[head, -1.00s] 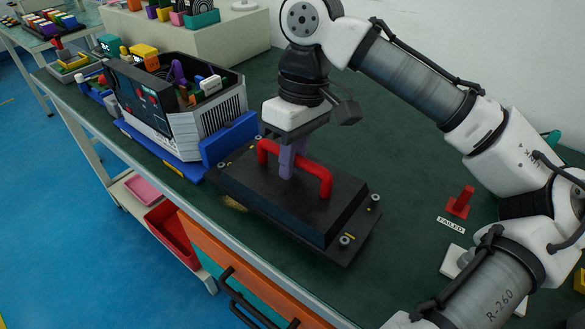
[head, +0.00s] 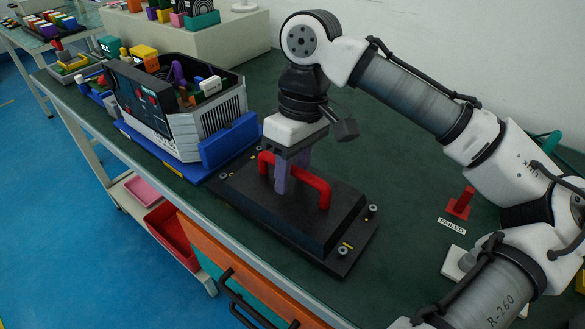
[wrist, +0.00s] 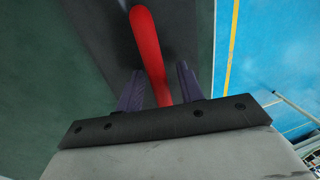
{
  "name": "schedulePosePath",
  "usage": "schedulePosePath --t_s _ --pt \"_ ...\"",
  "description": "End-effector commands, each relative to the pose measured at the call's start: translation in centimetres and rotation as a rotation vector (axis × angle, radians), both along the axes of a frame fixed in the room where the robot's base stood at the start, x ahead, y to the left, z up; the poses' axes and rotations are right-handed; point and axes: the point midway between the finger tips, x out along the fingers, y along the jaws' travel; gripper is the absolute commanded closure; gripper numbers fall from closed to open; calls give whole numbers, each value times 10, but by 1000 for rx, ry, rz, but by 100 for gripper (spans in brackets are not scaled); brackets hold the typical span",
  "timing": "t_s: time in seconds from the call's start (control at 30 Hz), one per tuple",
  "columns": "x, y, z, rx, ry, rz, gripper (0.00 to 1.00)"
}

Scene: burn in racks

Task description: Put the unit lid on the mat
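The unit lid (head: 300,217) is a black raised slab with a red bar handle (head: 324,192) and a flat bolted flange around it. It lies level at the table's front edge. It also shows in the wrist view (wrist: 95,35). My gripper (head: 293,180) is over the handle, its two purple fingers standing apart on either side of the bar. In the wrist view the fingers (wrist: 158,90) show gaps to the red bar. I cannot make out a separate mat; anything under the lid is hidden.
The open unit (head: 190,115), with coloured parts inside, stands left of the lid; a blue block (head: 229,142) at its side is close to the flange. A red peg piece (head: 460,204) and a FAILED label (head: 451,226) lie to the right. Green table between them is clear.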

Motion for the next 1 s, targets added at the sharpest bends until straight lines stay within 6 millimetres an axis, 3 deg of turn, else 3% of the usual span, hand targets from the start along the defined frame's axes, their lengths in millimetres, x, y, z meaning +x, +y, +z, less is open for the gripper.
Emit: schedulePosePath --t_s 0.17,0.6,0.77,1.0 --pt "3 -1 18 1 -1 0 62" --pt "17 -12 106 -2 -1 -3 62" --pt "19 -13 118 -1 1 -1 62" --pt "19 -13 120 1 1 0 62"
